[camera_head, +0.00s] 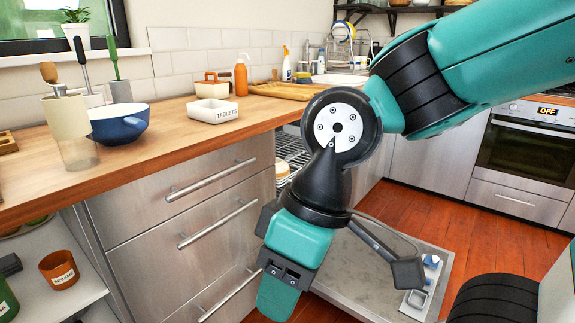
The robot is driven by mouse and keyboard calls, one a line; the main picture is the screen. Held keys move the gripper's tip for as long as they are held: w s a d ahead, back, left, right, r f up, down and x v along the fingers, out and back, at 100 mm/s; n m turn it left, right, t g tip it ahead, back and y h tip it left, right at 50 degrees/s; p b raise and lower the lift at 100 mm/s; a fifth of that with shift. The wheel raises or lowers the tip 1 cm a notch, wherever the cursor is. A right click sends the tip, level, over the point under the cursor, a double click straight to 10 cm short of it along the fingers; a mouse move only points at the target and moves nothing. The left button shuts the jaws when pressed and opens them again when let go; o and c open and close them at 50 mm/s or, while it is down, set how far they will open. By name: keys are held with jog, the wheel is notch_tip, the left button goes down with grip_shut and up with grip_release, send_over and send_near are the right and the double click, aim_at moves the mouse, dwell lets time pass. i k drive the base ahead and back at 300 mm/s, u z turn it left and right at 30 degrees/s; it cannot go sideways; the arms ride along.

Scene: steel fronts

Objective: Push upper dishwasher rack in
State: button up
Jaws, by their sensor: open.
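The dishwasher's open door (350,268) lies lowered at the lower middle, its grey inner face up. The upper rack (292,148) shows only in part, as dark wires behind my arm at the end of the drawer fronts. A pale round dish (282,168) shows by the rack. My gripper (281,284) is open, points down and appears in front of the door's left side. It looks apart from the rack, with nothing seen in it. My wrist and forearm hide most of the rack, so how far out it stands cannot be told.
A wooden counter (150,135) runs along the left, with a blue bowl (118,126), a utensil holder (70,130) and a white tablets box (212,111). Steel drawers (190,215) stand below it. Red wooden floor (425,215) is open at the right, before the oven (525,150).

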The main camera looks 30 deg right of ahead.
aim_at(289, 129)
jog(key=z, duration=0.15)
jog(key=i, duration=0.9)
jog(key=z, duration=0.45)
